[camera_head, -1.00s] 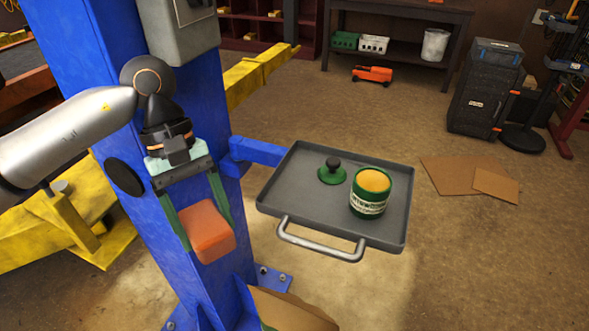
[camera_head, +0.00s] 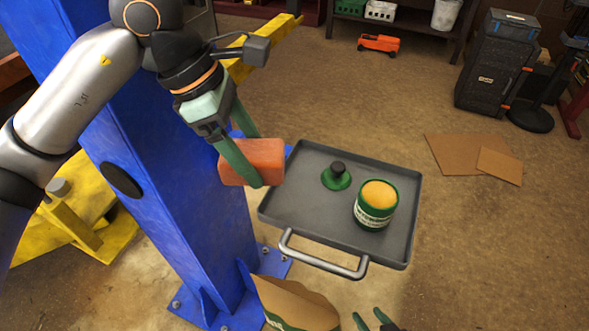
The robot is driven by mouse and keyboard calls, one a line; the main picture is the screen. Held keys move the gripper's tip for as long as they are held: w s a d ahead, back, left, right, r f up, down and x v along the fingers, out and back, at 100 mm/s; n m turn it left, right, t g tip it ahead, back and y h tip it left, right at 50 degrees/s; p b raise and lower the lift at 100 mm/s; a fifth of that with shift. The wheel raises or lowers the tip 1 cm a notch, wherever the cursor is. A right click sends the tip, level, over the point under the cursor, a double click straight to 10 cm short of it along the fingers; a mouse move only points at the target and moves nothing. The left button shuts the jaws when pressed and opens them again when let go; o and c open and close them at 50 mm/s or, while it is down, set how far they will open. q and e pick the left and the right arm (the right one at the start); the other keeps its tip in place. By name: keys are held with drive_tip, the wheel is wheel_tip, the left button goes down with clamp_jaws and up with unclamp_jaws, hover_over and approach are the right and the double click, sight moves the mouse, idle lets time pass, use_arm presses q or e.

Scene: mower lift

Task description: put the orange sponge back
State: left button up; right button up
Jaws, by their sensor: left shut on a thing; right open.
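The orange sponge (camera_head: 254,161) is a block held between the green fingers of my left gripper (camera_head: 252,162). My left gripper is shut on it, in front of the blue post and over the left edge of the grey tray (camera_head: 310,213). On the tray stand a green and white tin (camera_head: 376,206) with an orange-yellow top and a green lid with a black knob (camera_head: 337,176). Only the green fingertips of my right gripper (camera_head: 370,320) show at the bottom edge; they are apart and empty.
The blue lift post (camera_head: 150,170) stands left of the tray. The tray has a metal handle (camera_head: 322,262) at its front. The tray's left and front areas are bare.

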use_arm(q)
drive_tip(key=w+d+f, duration=0.2)
drive_tip(key=f, duration=0.1)
drive_tip(key=w+d+f+p, duration=0.1)
drive_tip(key=d+f, duration=0.1)
drive_tip(key=f, duration=0.2)
drive_tip(key=w+d+f+p, duration=0.1)
drive_tip(key=w+d+f, duration=0.1)
drive_tip(key=f, duration=0.1)
drive_tip(key=shift+w+f, duration=0.25)
drive_tip(key=shift+w, duration=0.1)
drive_tip(key=shift+f, duration=0.1)
drive_tip(key=shift+f+b, duration=0.55)
drive_tip(key=shift+b, duration=0.05)
drive_tip(key=o, duration=1.2)
drive_tip(key=shift+o, duration=0.2)
